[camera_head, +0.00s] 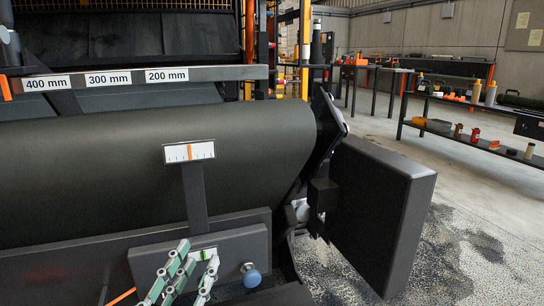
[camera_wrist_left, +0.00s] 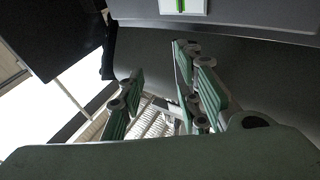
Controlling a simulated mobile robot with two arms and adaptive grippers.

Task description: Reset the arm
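My left gripper (camera_head: 196,258) shows at the bottom of the head view, in front of a dark machine panel (camera_head: 150,262). Its green and grey fingers stand apart with nothing between them. The left wrist view also shows the open fingers (camera_wrist_left: 160,75) with a gap between them. A blue knob (camera_head: 251,276) is on the panel just right of the fingers, and the fingers look apart from it. How close the fingertips are to the panel is hard to tell. My right gripper is in neither view.
A large dark roller (camera_head: 110,165) lies behind the panel, with a gauge (camera_head: 189,151) on a post before it. A bar (camera_head: 230,73) carries 400, 300 and 200 mm labels. A black box-shaped part (camera_head: 375,215) juts out at right. Shelves (camera_head: 480,135) stand beyond open floor.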

